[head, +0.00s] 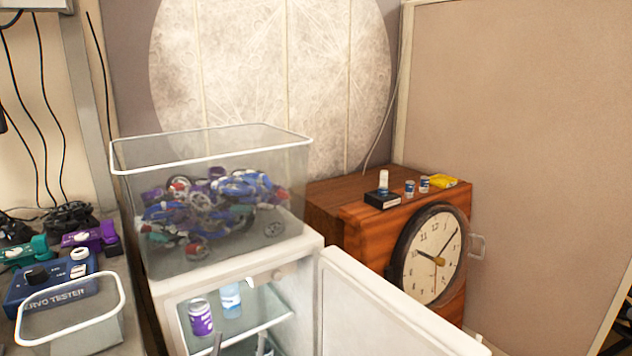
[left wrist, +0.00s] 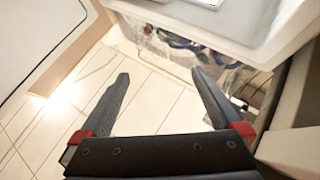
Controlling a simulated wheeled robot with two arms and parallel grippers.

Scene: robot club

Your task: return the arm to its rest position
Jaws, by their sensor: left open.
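My left gripper (left wrist: 160,80) is open in the left wrist view. Its two dark fingers with red bases stand wide apart, with nothing between them but pale floor tiles behind. In the head view, what seem to be its fingertips (head: 240,345) show at the bottom edge, by the open fridge (head: 295,255). The rest of the left arm is hidden below the frame. My right gripper is in neither view.
The fridge door (head: 385,315) stands open to the right; a purple can (head: 201,318) and a bottle (head: 231,300) are on its shelf. A clear bin (head: 210,155) of parts sits on top. A wooden cabinet with a clock (head: 432,255) stands behind the door.

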